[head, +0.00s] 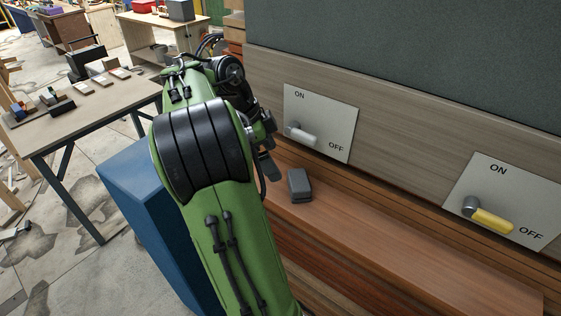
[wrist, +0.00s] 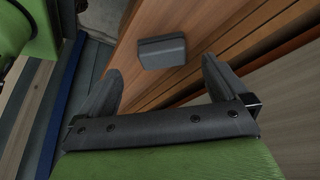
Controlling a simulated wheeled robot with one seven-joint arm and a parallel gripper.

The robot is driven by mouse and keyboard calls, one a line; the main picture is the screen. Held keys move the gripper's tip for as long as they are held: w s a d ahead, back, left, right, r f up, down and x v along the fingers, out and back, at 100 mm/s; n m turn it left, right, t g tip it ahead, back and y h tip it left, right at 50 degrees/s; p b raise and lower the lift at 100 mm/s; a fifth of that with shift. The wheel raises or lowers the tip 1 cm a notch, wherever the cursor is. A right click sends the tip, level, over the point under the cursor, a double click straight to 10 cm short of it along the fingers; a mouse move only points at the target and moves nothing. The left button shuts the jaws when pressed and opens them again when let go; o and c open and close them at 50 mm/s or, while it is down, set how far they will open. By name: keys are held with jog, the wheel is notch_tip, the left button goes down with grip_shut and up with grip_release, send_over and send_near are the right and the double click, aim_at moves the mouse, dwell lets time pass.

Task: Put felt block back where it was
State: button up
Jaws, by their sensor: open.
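The felt block (head: 299,185) is a small dark grey block lying on the brown wooden ledge (head: 400,236) below the switch panels in the head view. In the wrist view the felt block (wrist: 162,53) lies on the wood, ahead of and between my two fingers. My gripper (wrist: 162,76) is open and empty, with its fingers spread wider than the block and apart from it. In the head view my gripper (head: 267,160) is mostly hidden behind my green arm; one dark finger shows to the left of the block.
Two white ON/OFF plates are on the wall: one with a white handle (head: 303,134), one with a yellow handle (head: 492,221). A blue cabinet (head: 150,200) stands left of my arm. A table (head: 80,115) with small items is farther left. The ledge right of the block is clear.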

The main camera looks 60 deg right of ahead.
jog(key=p+v, duration=0.1)
jog(key=v, duration=0.2)
jog(key=shift+r, duration=0.35)
jog(key=s+a+f+n+t+y, duration=0.1)
jog(key=a+n+t, duration=0.3)
jog(key=a+n, duration=1)
jog(key=s+a+f+n+t+y, duration=0.1)
jog(key=s+a+n+t, duration=0.2)
jog(key=a+n, duration=1.2)
jog(key=shift+a+t+y, duration=0.4)
jog(key=shift+a+t, duration=0.05)
jog(key=shift+t, duration=0.75)
jog(key=shift+f, duration=0.15)
